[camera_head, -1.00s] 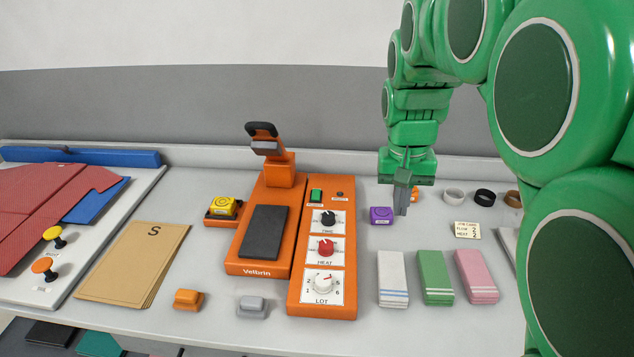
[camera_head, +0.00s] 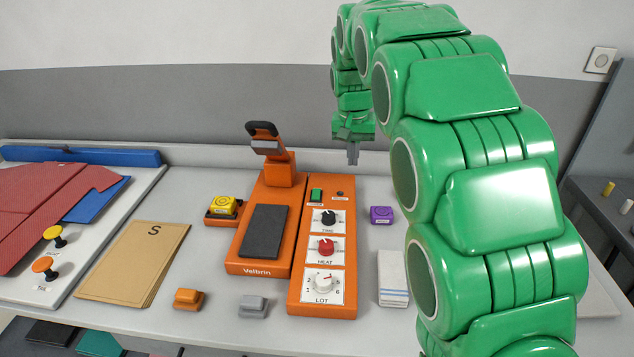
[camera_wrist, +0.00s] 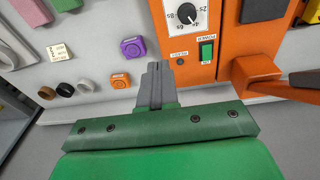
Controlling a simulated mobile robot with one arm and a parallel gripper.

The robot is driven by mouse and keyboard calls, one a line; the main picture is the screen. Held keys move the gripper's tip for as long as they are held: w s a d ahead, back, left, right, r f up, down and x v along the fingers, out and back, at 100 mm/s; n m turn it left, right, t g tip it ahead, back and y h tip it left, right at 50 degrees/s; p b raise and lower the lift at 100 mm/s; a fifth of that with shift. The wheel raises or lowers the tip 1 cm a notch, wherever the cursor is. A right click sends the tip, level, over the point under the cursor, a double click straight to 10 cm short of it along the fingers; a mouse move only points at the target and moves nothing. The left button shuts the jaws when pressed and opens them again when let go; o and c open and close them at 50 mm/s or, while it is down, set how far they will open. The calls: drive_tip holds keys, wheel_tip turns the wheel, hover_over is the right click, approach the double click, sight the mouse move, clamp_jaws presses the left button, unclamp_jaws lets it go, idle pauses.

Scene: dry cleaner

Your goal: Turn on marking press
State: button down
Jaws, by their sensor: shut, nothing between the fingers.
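The orange marking press (camera_head: 263,255) stands mid-table with a dark pad, a raised black-handled arm, and a control panel (camera_head: 322,300) on its right. The panel has a green power switch (camera_head: 316,195) at the top, a small dark indicator (camera_head: 340,194) beside it, and the time, heat and lot dials below. The switch also shows in the wrist view (camera_wrist: 207,50). My gripper (camera_head: 353,160) is shut and empty, above and behind the panel's far right corner. In the wrist view the closed fingers (camera_wrist: 156,75) are apart from the switch, to its left.
A purple block (camera_head: 381,215) sits right of the panel. Orange (camera_head: 188,299) and grey (camera_head: 252,306) blocks lie in front. My arm hides much of the table's right side.

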drive_tip(key=t, duration=0.1)
hover_over(317, 189)
drive_tip(key=s, duration=0.3)
drive_tip(key=shift+y, duration=0.3)
wheel_tip(317, 189, down, 5)
drive_tip(key=shift+w+r, duration=0.1)
drive_tip(key=shift+r, duration=0.1)
drive_tip(key=shift+f, duration=0.1)
drive_tip(key=w+f, duration=0.1)
drive_tip(key=f, duration=0.8)
drive_tip(key=w+f, duration=0.1)
drive_tip(key=f, duration=0.3)
drive_tip(key=shift+w+f, duration=0.25)
drive_tip(key=shift+w, duration=0.05)
drive_tip(key=shift+f, duration=0.1)
drive_tip(key=shift+w, duration=0.2)
drive_tip(key=shift+f+g, duration=0.25)
drive_tip(key=shift+g, duration=0.15)
drive_tip(key=shift+s, duration=0.1)
drive_tip(key=shift+s+r, duration=0.25)
drive_tip(key=shift+s, duration=0.4)
